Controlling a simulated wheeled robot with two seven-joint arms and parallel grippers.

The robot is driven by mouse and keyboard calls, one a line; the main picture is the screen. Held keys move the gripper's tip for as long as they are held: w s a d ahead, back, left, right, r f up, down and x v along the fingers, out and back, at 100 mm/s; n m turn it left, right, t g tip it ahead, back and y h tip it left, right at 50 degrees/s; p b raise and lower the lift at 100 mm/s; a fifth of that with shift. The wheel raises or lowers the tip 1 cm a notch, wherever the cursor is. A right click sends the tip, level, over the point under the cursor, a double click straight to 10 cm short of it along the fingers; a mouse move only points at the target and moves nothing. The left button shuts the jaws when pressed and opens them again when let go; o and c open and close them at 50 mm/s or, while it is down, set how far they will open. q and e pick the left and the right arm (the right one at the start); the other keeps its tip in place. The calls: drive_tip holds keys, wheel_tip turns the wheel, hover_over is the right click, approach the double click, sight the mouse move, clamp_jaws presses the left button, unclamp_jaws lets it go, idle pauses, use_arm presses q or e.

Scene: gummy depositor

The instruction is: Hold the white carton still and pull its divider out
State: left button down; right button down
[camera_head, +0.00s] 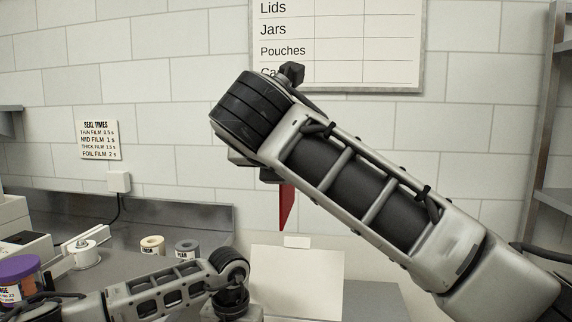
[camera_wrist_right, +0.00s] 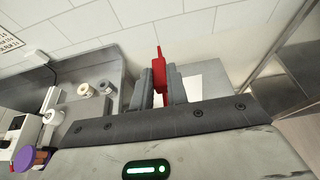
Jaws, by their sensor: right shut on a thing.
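The red divider (camera_head: 287,207) hangs below my right gripper, above the white carton (camera_head: 297,280) in the head view. In the right wrist view the divider (camera_wrist_right: 159,68) stands between the two dark fingers of my right gripper (camera_wrist_right: 160,82), which is shut on it. A gap shows between the divider and the carton in the head view. The carton (camera_wrist_right: 208,78) is partly hidden behind a finger in the wrist view. My left wrist (camera_head: 232,298) is beside the carton's left side at the bottom edge; its fingers are out of sight, so its hold on the carton cannot be seen.
Two rolls, one tan (camera_head: 152,246) and one grey (camera_head: 187,250), stand on the steel counter at left. A white spool (camera_head: 84,252) and a purple-lidded jar (camera_head: 20,275) are farther left. A metal shelf frame (camera_head: 545,150) stands at right.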

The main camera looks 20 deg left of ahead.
idle(0.3)
use_arm(q)
drive_tip(key=shift+c, duration=1)
unclamp_jaws()
drive_tip(key=shift+r, duration=0.1)
wheel_tip(320, 180, up, 12)
use_arm(e)
drive_tip(key=shift+f, duration=0.2)
